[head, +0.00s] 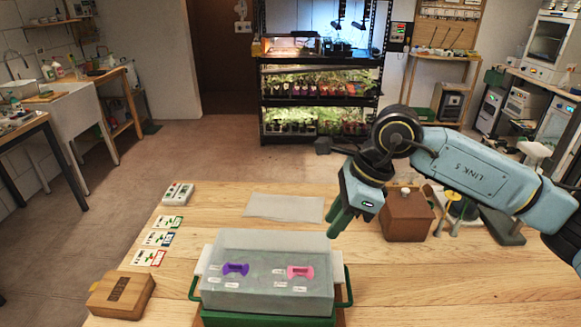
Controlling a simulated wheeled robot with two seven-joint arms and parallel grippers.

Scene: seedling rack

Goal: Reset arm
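My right arm comes in from the right, and its gripper (352,222) hangs fingers down above the table, behind and right of the propagator box. My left gripper is not in view. The box has a translucent lid (265,250) with a purple piece (236,269) and a pink piece (300,272) on its face, over a green tray (268,320) with side handles.
A lit seedling rack (318,107) stands behind on the floor.

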